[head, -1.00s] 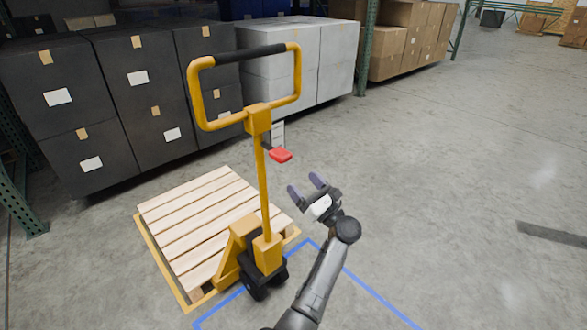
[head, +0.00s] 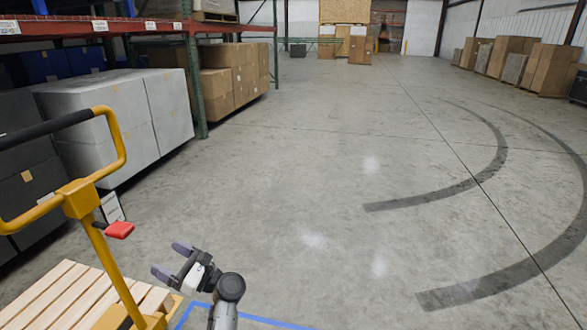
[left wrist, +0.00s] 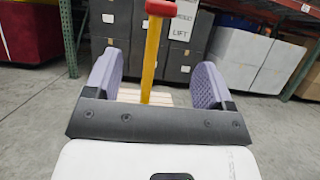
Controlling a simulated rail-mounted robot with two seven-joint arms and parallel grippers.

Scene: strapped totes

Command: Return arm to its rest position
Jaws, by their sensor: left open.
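My left gripper (head: 171,260) is open and empty at the lower left of the head view, to the right of a yellow pallet jack (head: 100,245). In the left wrist view its two purple-grey fingers (left wrist: 152,85) stand wide apart. The jack's yellow post (left wrist: 151,60) and red lever (left wrist: 161,8) show beyond and between them. The red lever (head: 120,230) also shows in the head view, above and left of the gripper, with a gap between them. My right gripper is in neither view.
A wooden pallet (head: 60,292) lies at the jack's foot, with blue floor tape (head: 262,320) beside it. Grey boxes (head: 130,120) and brown cartons (head: 228,78) fill the rack at left. The concrete floor at centre and right (head: 320,190) is open.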

